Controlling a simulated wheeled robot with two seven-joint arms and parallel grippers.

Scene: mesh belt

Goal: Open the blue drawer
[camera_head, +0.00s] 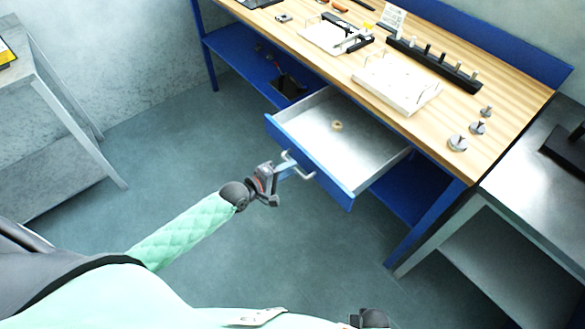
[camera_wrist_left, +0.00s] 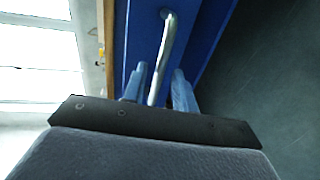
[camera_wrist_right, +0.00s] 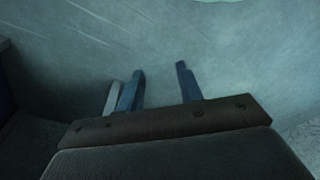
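The blue-fronted drawer (camera_head: 318,172) is pulled well out from under the workbench, and its grey inside shows. A small tan ring (camera_head: 337,125) lies in it. My left gripper (camera_head: 287,171) is at the drawer's silver handle (camera_head: 299,164). In the left wrist view the handle (camera_wrist_left: 168,45) runs between my two blue fingers (camera_wrist_left: 158,88), with a gap visible beside it, so they look open around it. My right gripper (camera_wrist_right: 159,85) is open and empty, facing bare floor; its fingers are not visible in the head view.
The workbench (camera_head: 430,132) has a wooden top with white trays, a black rack and several metal weights. A blue lower shelf (camera_head: 240,55) lies beneath. Grey tables stand at left (camera_head: 45,110) and right (camera_head: 530,190). The floor (camera_head: 280,240) before the drawer is clear.

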